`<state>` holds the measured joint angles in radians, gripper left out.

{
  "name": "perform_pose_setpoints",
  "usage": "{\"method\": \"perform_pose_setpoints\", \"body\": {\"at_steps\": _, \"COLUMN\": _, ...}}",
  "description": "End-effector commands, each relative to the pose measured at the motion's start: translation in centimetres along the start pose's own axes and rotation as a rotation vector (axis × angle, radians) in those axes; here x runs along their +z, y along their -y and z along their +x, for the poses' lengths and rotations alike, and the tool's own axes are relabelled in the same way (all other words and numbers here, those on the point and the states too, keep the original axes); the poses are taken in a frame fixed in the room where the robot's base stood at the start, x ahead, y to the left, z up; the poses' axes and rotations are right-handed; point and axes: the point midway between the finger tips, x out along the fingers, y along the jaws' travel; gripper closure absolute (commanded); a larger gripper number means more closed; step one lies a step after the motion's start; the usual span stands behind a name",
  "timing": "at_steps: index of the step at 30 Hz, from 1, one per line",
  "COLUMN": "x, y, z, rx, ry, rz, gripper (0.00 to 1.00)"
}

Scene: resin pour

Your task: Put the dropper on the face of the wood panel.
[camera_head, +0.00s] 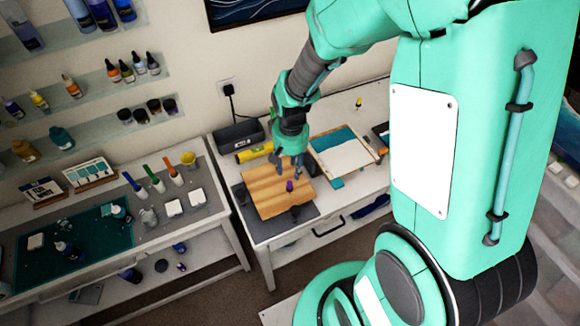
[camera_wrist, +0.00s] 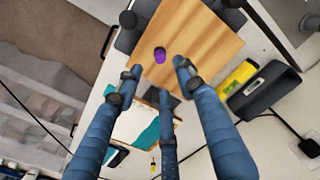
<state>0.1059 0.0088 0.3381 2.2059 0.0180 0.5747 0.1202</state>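The wood panel (camera_head: 262,196) is a light-brown grained board on the right-hand bench. It also shows in the wrist view (camera_wrist: 200,40). A small purple piece (camera_head: 290,186), which looks like the dropper, appears on the panel's face toward its right side. In the wrist view the purple piece (camera_wrist: 160,55) stands out against the wood, just beyond my fingertips. My gripper (camera_head: 288,166) is above the panel, close to the purple piece. In the wrist view my gripper's (camera_wrist: 158,76) three fingers are spread, with nothing between them.
A dark mat (camera_head: 308,212) lies under the panel. A black box (camera_head: 238,135) and a yellow level (camera_head: 254,153) sit behind it. A white and teal panel (camera_head: 345,155) lies to the right. The left bench holds several bottles and a teal mat (camera_head: 75,262).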

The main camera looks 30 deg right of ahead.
Motion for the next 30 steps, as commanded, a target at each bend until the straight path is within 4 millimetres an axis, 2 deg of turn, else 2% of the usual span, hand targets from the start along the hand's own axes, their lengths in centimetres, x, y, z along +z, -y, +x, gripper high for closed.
{"method": "perform_pose_setpoints", "body": {"at_steps": 8, "x": 0.0, "y": 0.1, "z": -0.4, "rx": -0.001, "ry": -0.005, "rz": -0.002, "gripper": 0.62}}
{"method": "perform_pose_setpoints", "body": {"at_steps": 14, "x": 0.2, "y": 0.3, "z": -2.9, "rx": -0.005, "ry": -0.037, "rz": -0.017, "gripper": 0.62}}
{"method": "perform_pose_setpoints", "body": {"at_steps": 22, "x": 1.7, "y": 1.1, "z": -10.2, "rx": -0.016, "ry": -0.128, "rz": -0.063, "gripper": 0.62}}
{"method": "perform_pose_setpoints", "body": {"at_steps": 30, "x": 5.0, "y": 1.5, "z": -17.7, "rx": -0.027, "ry": -0.231, "rz": -0.117, "gripper": 0.62}}
